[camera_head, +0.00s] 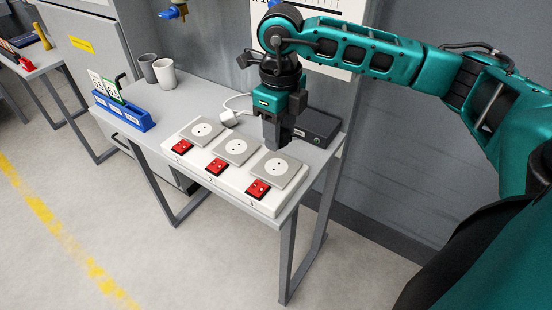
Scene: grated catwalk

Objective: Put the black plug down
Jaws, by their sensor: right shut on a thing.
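My right gripper (279,127) points straight down above the table, shut on a dark thing at its fingertips. That looks to be the black plug (277,143), but it blends with the dark fingers. It appears over the back edge of the white socket board (226,180), near the right-hand socket (279,169). I cannot tell how high it is above the board. The middle socket (236,150) and the left socket (201,131) look empty. My left gripper is not in view.
A white plug (228,118) with a cable lies behind the board, and a black box (318,127) stands right of the gripper. A blue card holder (124,112), a white cup (164,74) and a grey cup (148,68) stand left. Red switches (217,167) line the board's front.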

